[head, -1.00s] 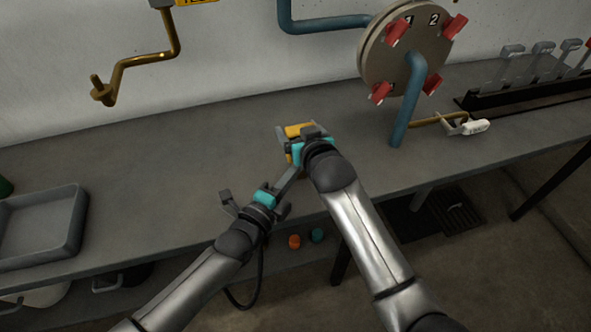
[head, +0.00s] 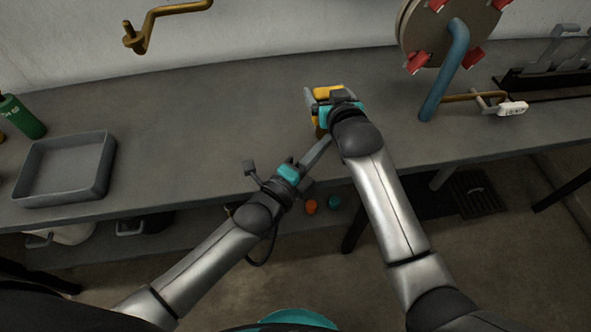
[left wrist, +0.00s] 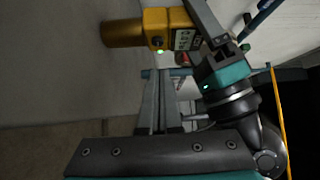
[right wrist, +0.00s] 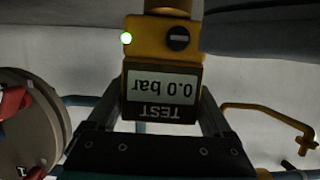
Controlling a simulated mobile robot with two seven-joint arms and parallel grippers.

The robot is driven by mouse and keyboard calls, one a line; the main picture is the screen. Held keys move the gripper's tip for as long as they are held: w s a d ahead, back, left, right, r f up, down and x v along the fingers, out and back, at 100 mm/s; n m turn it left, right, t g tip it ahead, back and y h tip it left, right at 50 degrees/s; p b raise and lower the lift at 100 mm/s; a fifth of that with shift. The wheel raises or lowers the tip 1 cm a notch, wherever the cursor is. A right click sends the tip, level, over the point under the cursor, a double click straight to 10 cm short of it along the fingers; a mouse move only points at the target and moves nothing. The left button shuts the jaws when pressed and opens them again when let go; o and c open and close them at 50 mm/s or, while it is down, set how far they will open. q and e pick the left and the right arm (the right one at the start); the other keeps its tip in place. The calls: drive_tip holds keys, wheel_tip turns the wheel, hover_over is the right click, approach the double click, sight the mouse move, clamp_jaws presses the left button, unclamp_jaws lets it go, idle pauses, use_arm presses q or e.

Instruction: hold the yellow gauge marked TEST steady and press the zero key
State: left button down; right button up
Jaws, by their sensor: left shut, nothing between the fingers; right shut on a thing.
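A round dark key (right wrist: 178,38) with a pale bar sits beside a lit green lamp (right wrist: 126,38). In the left wrist view the key (left wrist: 158,41) faces my left gripper (left wrist: 160,76). My left gripper is shut and empty, apart from the gauge.
A blue pipe (head: 446,75) and a round plate with red handles (head: 415,62) stand to the right. A grey tray (head: 112,170) and green bottle (head: 22,118) are at left. The bench between tray and gauge is clear.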

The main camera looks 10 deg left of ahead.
use_arm(q)
drive_tip(key=v, duration=0.9)
drive_tip(key=shift+s+a, duration=0.15)
use_arm(e)
drive_tip(key=shift+s+d+f, duration=0.1)
drive_tip(key=shift+f, duration=0.25)
drive_tip(key=o, duration=1.3)
drive_tip(key=shift+o, duration=0.9)
drive_tip(key=shift+r, duration=0.1)
drive_tip(key=shift+r, duration=0.1)
drive_tip(key=shift+s+d+r, duration=0.15)
drive_tip(key=shift+s+r, duration=0.1)
drive_tip(key=shift+s, duration=0.2)
drive_tip(key=v, duration=1)
drive_tip(key=shift+s, duration=0.35)
